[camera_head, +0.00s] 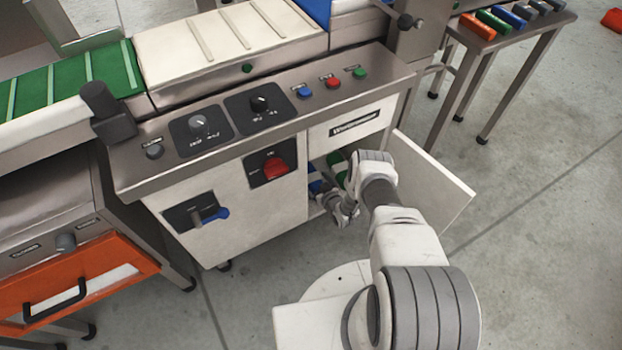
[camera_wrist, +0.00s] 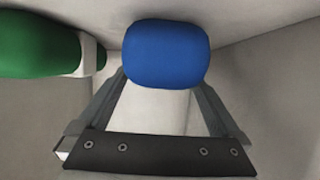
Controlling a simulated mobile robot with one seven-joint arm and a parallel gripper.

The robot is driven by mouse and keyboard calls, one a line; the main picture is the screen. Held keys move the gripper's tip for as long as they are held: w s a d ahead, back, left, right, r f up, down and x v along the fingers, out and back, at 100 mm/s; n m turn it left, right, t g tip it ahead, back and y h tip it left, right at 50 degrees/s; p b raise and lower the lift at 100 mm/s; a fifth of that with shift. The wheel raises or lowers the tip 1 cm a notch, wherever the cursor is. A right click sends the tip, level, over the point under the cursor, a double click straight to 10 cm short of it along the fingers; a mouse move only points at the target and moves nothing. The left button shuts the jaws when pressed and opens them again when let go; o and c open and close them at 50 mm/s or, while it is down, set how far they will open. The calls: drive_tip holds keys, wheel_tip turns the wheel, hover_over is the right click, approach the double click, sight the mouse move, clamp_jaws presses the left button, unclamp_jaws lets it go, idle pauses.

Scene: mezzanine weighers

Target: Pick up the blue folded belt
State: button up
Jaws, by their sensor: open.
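The blue folded belt (camera_wrist: 165,52) is a rounded blue roll inside the open cabinet, close in front of my gripper in the wrist view. A white part shows below it, between the fingers. My gripper (camera_wrist: 163,82) is open, with one finger toward each side of the blue roll; I cannot tell whether they touch it. In the head view a small patch of blue (camera_head: 316,186) shows inside the cabinet, left of my arm.
A green roll with a white band (camera_wrist: 38,45) lies left of the blue one, near the cabinet wall. The cabinet door (camera_head: 432,182) stands open to the right of my arm. The control panel (camera_head: 290,105) overhangs the opening.

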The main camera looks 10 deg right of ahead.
drive_tip(key=c, duration=1.4)
drive_tip(key=shift+c, duration=0.4)
drive_tip(key=shift+r, duration=0.2)
